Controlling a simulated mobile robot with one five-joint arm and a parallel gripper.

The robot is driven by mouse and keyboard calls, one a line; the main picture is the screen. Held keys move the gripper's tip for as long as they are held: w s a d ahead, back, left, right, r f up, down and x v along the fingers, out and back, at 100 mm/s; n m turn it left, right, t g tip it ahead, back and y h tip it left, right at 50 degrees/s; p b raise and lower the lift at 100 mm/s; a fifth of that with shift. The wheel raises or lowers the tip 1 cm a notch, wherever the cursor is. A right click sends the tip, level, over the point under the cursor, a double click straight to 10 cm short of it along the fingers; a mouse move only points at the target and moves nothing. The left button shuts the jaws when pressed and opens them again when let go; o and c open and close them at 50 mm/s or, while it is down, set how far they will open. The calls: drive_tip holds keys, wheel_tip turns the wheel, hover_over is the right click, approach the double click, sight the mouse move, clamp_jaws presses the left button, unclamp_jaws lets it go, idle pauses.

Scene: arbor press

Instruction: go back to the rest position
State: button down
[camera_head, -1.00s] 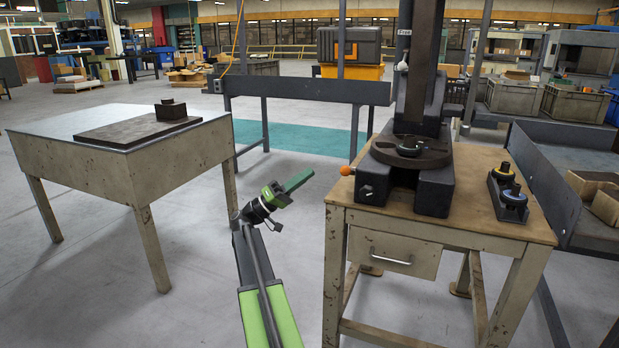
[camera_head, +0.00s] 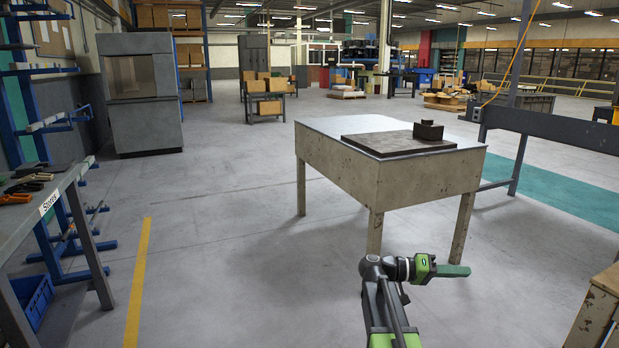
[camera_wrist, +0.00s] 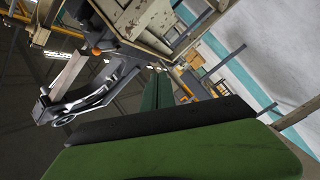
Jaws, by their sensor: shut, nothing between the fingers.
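My gripper (camera_head: 452,271) is at the lower right of the head view, with its green fingers pointing right over bare floor. The fingers are together with nothing between them. In the wrist view the green fingers (camera_wrist: 158,92) also lie close together. My gripper is apart from the cream table (camera_head: 390,185), which stands beyond it. The arbor press is out of the head view.
A dark plate (camera_head: 385,145) and a small dark block (camera_head: 428,131) lie on the cream table. A wooden workbench corner (camera_head: 608,282) is at the right edge. A tool bench (camera_head: 50,205) stands at the left. The floor around the yellow line (camera_head: 137,285) is clear.

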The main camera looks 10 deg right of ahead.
drive_tip(key=s+a+f+n+t+y, duration=0.25)
drive_tip(key=a+f+y, duration=0.45)
drive_tip(key=a, duration=0.5)
drive_tip(key=s+a+f+n+t+y, duration=0.1)
drive_tip(key=a+f+n+y, duration=0.25)
drive_tip(key=a+f, duration=0.65)
drive_tip(key=s+a+f+n+t+y, duration=0.15)
drive_tip(key=a+f+y, duration=0.45)
drive_tip(key=a, duration=0.7)
wheel_tip(320, 180, up, 30)
drive_tip(key=a+n+p, duration=0.1)
drive_tip(key=n+p, duration=0.1)
drive_tip(key=p, duration=2.8)
drive_tip(key=shift+w+a+y+p, duration=0.2)
drive_tip(key=shift+w+y+p, duration=0.15)
drive_tip(key=shift+r, duration=0.1)
